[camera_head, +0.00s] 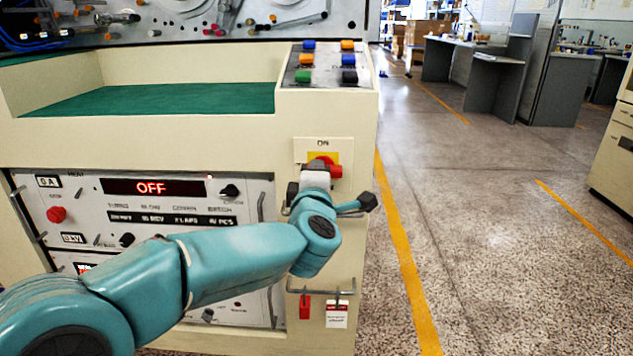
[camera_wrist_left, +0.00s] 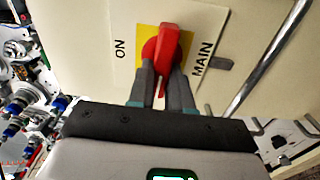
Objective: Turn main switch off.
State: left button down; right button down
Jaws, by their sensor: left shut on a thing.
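The main switch is a red rotary handle (camera_head: 335,171) on a yellow plate (camera_head: 318,156), on the front of the cream machine. In the wrist view the red handle (camera_wrist_left: 168,45) points towards the top of the picture, with the ON label (camera_wrist_left: 120,48) to its left and the MAIN label (camera_wrist_left: 205,57) to its right. My left gripper (camera_head: 322,177) is at the switch and hides part of it. In the wrist view its two fingers (camera_wrist_left: 163,78) are shut on the handle, one on each side. My right gripper is not in view.
A panel (camera_head: 150,215) with an OFF display (camera_head: 151,188) is left of the switch. Coloured push buttons (camera_head: 303,77) sit above it. A metal rail with red and white tags (camera_head: 337,316) is below. Open floor (camera_head: 480,220) lies to the right.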

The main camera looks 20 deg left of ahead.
pick_arm(q)
jog(key=shift+n, duration=0.3)
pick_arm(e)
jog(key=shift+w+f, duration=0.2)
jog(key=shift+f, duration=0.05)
pick_arm(q)
jog(key=c, duration=1)
grip_release()
jog(key=shift+c, duration=0.2)
jog(key=shift+s, duration=0.1)
jog(key=p+v, duration=0.2)
jog(key=v, duration=1.4)
jog(key=shift+p, duration=0.3)
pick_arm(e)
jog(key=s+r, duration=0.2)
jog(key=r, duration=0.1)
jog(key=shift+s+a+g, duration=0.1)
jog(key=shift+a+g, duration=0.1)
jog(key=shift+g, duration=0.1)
